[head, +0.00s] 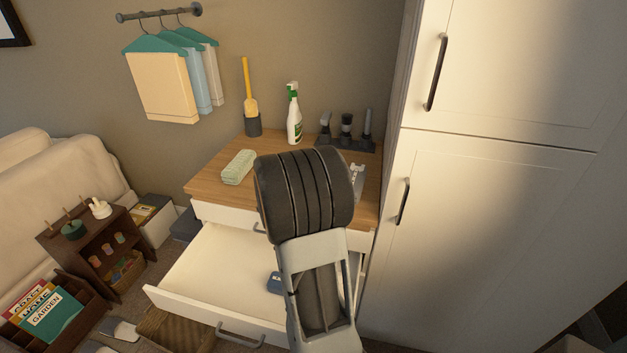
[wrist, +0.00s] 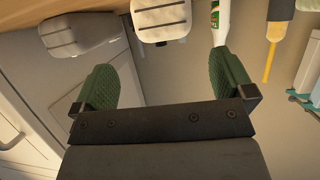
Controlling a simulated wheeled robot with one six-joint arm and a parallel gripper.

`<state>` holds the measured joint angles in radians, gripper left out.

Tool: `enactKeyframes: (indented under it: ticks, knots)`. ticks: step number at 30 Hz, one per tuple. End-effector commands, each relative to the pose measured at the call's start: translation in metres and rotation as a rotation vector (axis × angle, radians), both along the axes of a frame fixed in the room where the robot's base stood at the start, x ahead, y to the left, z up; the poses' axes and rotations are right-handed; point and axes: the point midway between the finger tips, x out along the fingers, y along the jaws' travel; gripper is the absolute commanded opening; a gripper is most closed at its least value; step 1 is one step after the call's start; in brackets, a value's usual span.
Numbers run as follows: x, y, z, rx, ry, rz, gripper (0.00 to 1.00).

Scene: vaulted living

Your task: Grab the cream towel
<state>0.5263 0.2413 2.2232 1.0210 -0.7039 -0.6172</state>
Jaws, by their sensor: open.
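The cream towel (head: 160,85) hangs from a teal hanger on the wall rail (head: 160,13) at the upper left of the head view. It is the front one of three hanging cloths. A light blue cloth (head: 196,75) and a pale off-white cloth (head: 213,72) hang behind it. My gripper (wrist: 165,78) shows in the wrist view with its two green fingers spread wide and nothing held between them. In the head view my arm hides the gripper. A light blue cloth (wrist: 310,70) shows at the right edge of the wrist view; I cannot make out the cream towel there.
A wooden-topped cabinet (head: 205,183) stands below, with an open drawer (head: 205,275). On it are a green-white spray bottle (head: 294,122), a yellow brush (head: 248,92) in a dark cup, a pale green folded item (head: 239,167) and a dark stand (head: 346,143). A tall white cupboard (head: 490,220) is on the right.

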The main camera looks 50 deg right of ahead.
Motion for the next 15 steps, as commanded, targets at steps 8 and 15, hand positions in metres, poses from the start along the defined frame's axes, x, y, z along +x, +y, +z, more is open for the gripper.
enactKeyframes:
  ticks: [8,15]
  knots:
    - [0.012,-0.027,-0.012,0.001,0.000,0.001,1.00]
    - [0.020,-0.040,-0.019,0.001,0.001,0.002,1.00]
